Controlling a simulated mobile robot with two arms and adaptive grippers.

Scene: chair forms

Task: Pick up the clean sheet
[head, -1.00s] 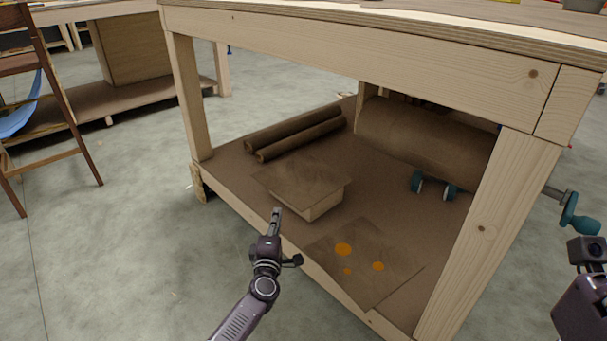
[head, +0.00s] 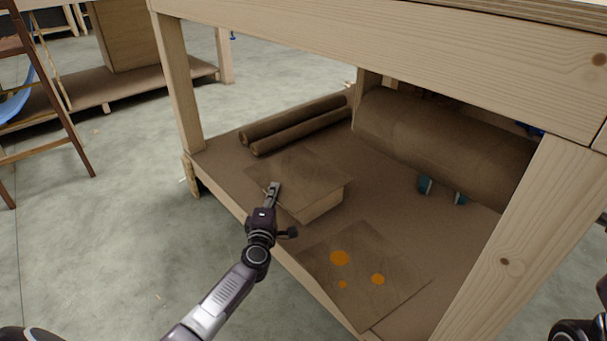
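The clean sheet (head: 312,178) is a plain brown square lying on a low wooden block on the workbench's lower shelf, with its edges jutting past the block. A second brown sheet (head: 372,262) with orange spots lies flat on the shelf, nearer and to the right. My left gripper (head: 273,190) is at the near left edge of the clean sheet, its fingers overlapping that edge in the head view. I cannot tell whether it touches the sheet or whether the fingers are apart. Part of my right arm shows at the bottom right corner; its fingers are not visible.
The wooden block (head: 322,205) supports the clean sheet. Two brown rolls (head: 295,130) lie behind it, and a large brown roll (head: 440,145) lies at the right. The bench's front legs (head: 520,235) and top rail (head: 390,55) frame the opening. Bare shelf lies between these things.

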